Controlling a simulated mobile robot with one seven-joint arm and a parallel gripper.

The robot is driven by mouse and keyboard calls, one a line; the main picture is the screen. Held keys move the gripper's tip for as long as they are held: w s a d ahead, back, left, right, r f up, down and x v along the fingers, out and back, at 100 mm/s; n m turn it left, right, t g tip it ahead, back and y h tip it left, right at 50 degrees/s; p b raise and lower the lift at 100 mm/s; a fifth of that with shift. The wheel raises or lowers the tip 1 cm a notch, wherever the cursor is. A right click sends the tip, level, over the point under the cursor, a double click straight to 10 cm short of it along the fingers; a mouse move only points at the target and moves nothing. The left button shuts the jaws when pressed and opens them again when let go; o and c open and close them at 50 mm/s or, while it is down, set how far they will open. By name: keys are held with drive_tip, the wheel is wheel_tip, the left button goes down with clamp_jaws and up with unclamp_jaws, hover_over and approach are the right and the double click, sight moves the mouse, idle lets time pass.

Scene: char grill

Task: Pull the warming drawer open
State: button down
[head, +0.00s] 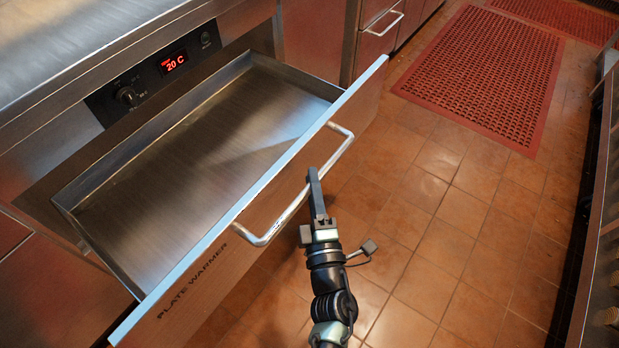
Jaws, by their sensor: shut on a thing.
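The warming drawer (215,135) is pulled out of the counter, and its empty steel tray shows from above. Its front panel (200,290) reads "PLATE WARMER". A silver bar handle (268,236) runs along the outside of this front. My gripper (315,180) is at the middle of the handle and shut on it. The fingers hide a short part of the bar. My arm reaches up to it from the bottom of the picture.
Tiled floor (430,240) lies open to the right. A red perforated mat (485,75) lies at the back. Steel equipment (600,210) stands along the right edge.

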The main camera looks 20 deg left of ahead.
drive_tip(key=c, duration=0.8)
unclamp_jaws()
drive_tip(key=shift+o, duration=0.2)
drive_tip(key=p+v, duration=0.1)
drive_tip(key=v, duration=1.2)
